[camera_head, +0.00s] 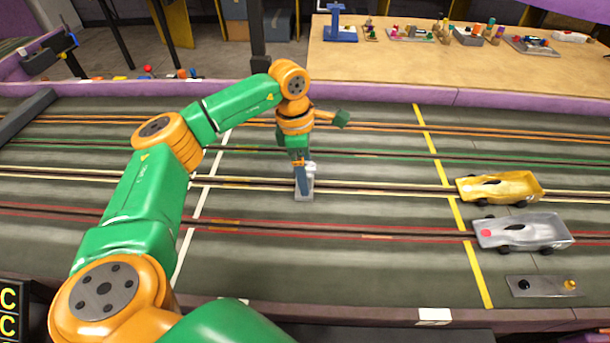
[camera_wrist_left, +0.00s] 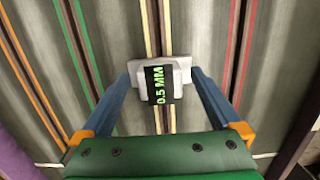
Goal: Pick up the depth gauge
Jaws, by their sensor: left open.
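The depth gauge (camera_wrist_left: 183,75) is a small light-grey block with a black display reading "0.5 MM" in green. In the left wrist view it sits across a slot of the track between my fingers. In the head view, the depth gauge (camera_head: 306,194) shows partly, behind a blue finger, on the track left of centre. My left gripper (camera_wrist_left: 162,79) is open, with one blue finger on either side of the gauge. In the head view, my left gripper (camera_head: 302,182) points down at it. Whether the fingers touch the gauge is unclear. My right gripper is not in view.
A gold car (camera_head: 500,187) and a silver car (camera_head: 540,230) stand on the track to the right, by a yellow line. A grey plate with knobs (camera_head: 545,287) lies nearer. A wooden table (camera_head: 400,70) with small parts is behind the purple track wall. The track around the gauge is clear.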

